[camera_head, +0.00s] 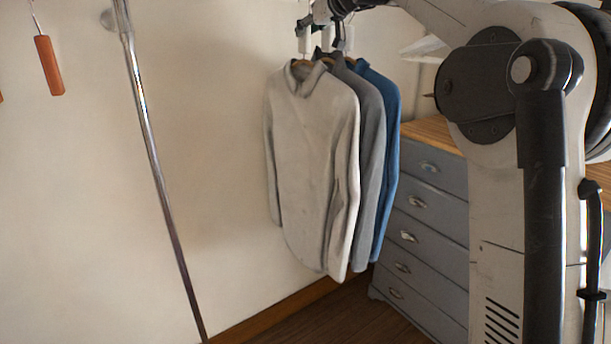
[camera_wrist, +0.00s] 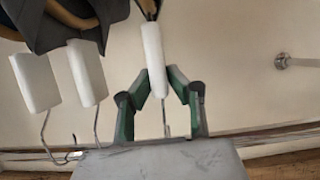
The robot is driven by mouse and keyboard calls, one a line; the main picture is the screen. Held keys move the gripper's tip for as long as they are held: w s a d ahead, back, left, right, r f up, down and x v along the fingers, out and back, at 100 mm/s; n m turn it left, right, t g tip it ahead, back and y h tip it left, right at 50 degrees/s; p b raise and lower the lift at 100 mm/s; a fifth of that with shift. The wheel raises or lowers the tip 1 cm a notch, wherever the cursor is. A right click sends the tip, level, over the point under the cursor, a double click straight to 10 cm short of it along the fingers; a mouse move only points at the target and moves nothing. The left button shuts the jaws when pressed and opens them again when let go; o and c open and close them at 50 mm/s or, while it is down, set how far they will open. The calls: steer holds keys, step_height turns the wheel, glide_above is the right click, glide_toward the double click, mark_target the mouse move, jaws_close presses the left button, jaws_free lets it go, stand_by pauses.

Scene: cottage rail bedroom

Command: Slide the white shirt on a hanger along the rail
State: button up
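The white shirt (camera_head: 310,150) hangs nearest in the head view, in front of a grey shirt and a blue shirt. A white block (camera_head: 303,41) shows above its collar on the hanger. My gripper (camera_head: 312,22) is small and partly hidden at the top of the hangers. In the wrist view, my gripper (camera_wrist: 161,78) has its two green and black fingers on either side of a white hanger block (camera_wrist: 155,55), with the tips seemingly against its sides. A thin metal hook runs from the block between the fingers. The shirt is hard to make out there.
The grey shirt (camera_head: 370,130) and blue shirt (camera_head: 390,170) hang close behind. Two more hanger blocks (camera_wrist: 36,80) (camera_wrist: 86,72) are left of my gripper in the wrist view. A grey drawer chest (camera_head: 430,215) stands right. A metal pole (camera_head: 150,130) and orange tag (camera_head: 49,65) are left.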

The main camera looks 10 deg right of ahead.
steer(key=shift+a, duration=0.1)
jaws_close()
steer(key=s+a, duration=0.3)
steer(key=a, duration=0.4)
steer(key=s+a+b, duration=0.1)
steer(key=s+a, duration=0.2)
steer(key=a, duration=0.4)
steer(key=shift+s+a, duration=0.3)
steer(key=shift+s, duration=0.05)
stand_by(1.2)
steer(key=a, duration=0.1)
steer(key=s+a, duration=0.1)
steer(key=a, duration=0.1)
steer(key=s+a, duration=0.1)
steer(key=a, duration=0.1)
steer(key=shift+s, duration=0.1)
stand_by(0.5)
stand_by(0.4)
steer(key=o, duration=0.9)
jaws_free()
steer(key=shift+c, duration=0.8)
